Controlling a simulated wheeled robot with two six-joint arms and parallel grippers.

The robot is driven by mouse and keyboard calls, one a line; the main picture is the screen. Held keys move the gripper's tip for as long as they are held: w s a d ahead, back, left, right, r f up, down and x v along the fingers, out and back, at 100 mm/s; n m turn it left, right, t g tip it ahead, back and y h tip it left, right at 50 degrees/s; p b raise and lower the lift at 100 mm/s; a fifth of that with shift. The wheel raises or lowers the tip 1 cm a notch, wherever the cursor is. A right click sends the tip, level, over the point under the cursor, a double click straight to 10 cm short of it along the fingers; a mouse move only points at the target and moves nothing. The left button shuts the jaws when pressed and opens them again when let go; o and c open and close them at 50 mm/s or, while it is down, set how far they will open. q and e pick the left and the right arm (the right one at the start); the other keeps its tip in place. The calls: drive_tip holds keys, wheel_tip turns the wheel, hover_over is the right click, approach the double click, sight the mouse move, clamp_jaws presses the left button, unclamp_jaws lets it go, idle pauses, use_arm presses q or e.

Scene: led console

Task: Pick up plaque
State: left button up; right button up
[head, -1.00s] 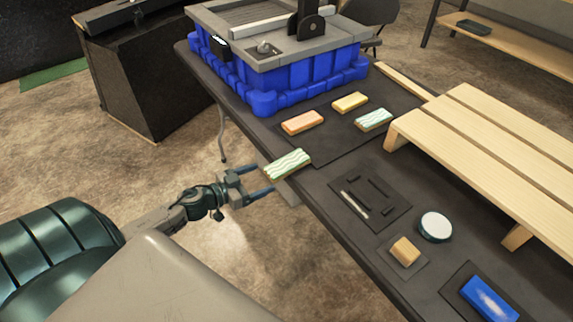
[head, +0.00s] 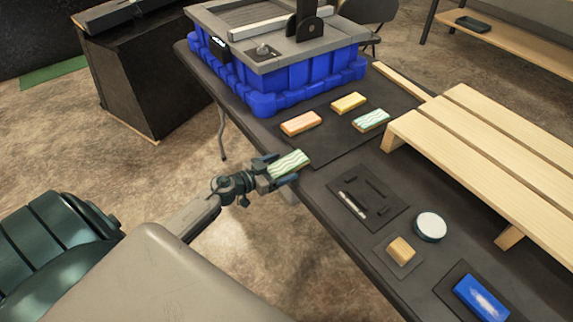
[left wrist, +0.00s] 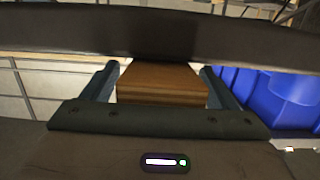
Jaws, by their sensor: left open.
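The likely plaque (head: 290,164) is a flat block with a white and green wavy top, at the table's near left edge in the head view. My left gripper (head: 277,170) is open, with its fingers on either side of the block's near end. In the left wrist view, a brown wooden block face (left wrist: 161,84) lies between the two open fingers, with a gap showing at least on the left. Whether either finger touches it is unclear. My right gripper is not in view.
Orange (head: 301,123), yellow (head: 349,103) and another green-wavy block (head: 371,120) lie farther back. A blue tub (head: 290,75) stands behind them. A slatted wooden rack (head: 480,140) is at right. A white disc (head: 431,226), tan block (head: 401,250) and blue block (head: 481,298) lie nearer.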

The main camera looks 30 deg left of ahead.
use_arm(q)
drive_tip(key=c, duration=1.1)
